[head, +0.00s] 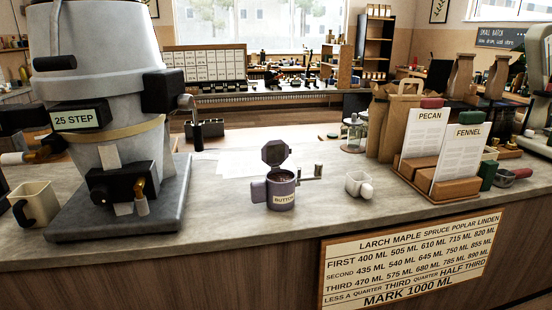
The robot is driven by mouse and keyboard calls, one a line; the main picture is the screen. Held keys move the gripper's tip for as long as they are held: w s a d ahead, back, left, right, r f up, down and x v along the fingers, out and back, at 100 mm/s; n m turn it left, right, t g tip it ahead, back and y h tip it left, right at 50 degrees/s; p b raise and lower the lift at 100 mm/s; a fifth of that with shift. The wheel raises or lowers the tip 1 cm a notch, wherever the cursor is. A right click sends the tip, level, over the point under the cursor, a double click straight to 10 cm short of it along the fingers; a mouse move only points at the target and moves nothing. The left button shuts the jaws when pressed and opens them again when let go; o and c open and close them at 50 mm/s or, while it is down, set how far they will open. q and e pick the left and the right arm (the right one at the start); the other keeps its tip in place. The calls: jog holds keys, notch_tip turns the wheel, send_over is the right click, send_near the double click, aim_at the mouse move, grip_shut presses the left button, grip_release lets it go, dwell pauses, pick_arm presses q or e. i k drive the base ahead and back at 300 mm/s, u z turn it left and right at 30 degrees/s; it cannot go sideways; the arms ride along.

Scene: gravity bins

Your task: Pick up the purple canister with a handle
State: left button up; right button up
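A small purple canister (281,189) stands upright on the grey counter, near the middle of the head view. Its handle (259,191) sticks out to the left, and its dark lid (276,153) is tilted up and open. A label on its front begins "BUTTO"; the rest is hard to read. A metal arm or crank (311,173) shows at its right side. Neither of my grippers is in view, and nothing touches the canister from above.
A large grey machine (100,50) marked "25 STEP" stands at the left, with a cream mug (36,203) beside it. A small white cup (358,184) is right of the canister. Card holders (440,185) and paper bags (390,120) stand farther right. The counter (220,215) before the canister is clear.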

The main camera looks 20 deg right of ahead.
aim_at(278, 191)
jog(key=k, duration=0.4)
jog(key=u, duration=0.85)
jog(key=i, duration=1.4)
jog(key=z, duration=0.45)
